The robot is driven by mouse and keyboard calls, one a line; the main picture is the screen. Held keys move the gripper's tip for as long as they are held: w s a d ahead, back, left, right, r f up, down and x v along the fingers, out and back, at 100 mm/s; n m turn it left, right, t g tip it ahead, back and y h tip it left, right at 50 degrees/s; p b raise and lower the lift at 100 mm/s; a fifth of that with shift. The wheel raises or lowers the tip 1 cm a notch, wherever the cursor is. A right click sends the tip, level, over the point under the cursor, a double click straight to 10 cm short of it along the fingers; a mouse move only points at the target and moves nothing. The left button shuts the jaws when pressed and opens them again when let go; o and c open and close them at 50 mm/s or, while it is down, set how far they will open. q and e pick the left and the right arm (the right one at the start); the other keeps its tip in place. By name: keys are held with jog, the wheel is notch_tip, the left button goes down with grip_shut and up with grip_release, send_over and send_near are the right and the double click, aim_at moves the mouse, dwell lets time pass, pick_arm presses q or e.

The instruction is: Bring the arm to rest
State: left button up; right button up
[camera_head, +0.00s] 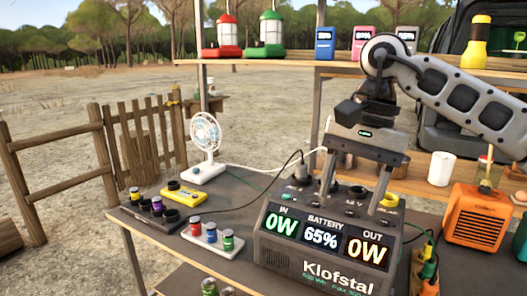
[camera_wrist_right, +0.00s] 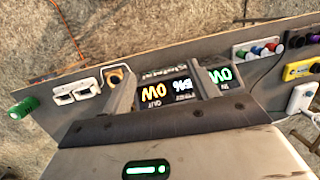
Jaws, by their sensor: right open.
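My right gripper (camera_head: 350,206) comes in from the right and points down, above the top of the dark power station (camera_head: 290,262). Its two fingers are apart with nothing between them. In the right wrist view the open fingers (camera_wrist_right: 160,72) straddle the power station's lit display (camera_wrist_right: 180,86), seen upside down. The display reads IN 0W, battery 65%, OUT 0W. Whether the fingertips touch the housing, I cannot tell. The gripper hides part of the station's top. My left gripper is not in view.
A white fan (camera_head: 205,140), a yellow device (camera_head: 184,194) and trays of small coloured cylinders (camera_head: 212,238) stand left of the station. An orange box (camera_head: 478,215) is on the right. A shelf (camera_head: 280,60) with lanterns (camera_head: 229,36) runs behind. A cable (camera_head: 262,200) crosses the table.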

jog(key=s+a+f+m+g+y, duration=0.15)
jog(key=s+a+m+y, duration=0.25)
jog(key=a+m+y, duration=0.55)
jog(key=s+a+f+m+y, duration=0.3)
jog(key=s+a+m+y, duration=0.2)
jog(key=a+m+y, duration=0.45)
jog(key=w+d+f+m+t+h, duration=0.35)
jog(key=d+f+m+t, duration=0.2)
jog(key=m+t, duration=0.7)
jog(key=w+d+f+m+t+h, duration=0.2)
jog(key=d+f+m+t+h, duration=0.45)
jog(key=m, duration=1.05)
jog(key=s+d+f+m+g+h, duration=0.3)
jog(key=s+f+m, duration=0.4)
jog(key=f, duration=0.3)
jog(key=s+d+f+m+g+h, duration=0.3)
jog(key=s+f+m, duration=0.4)
jog(key=f, duration=0.3)
jog(key=shift+d+m+h+p, duration=0.3)
jog(key=shift+d+m+h, duration=0.45)
jog(key=shift+d+h, duration=0.1)
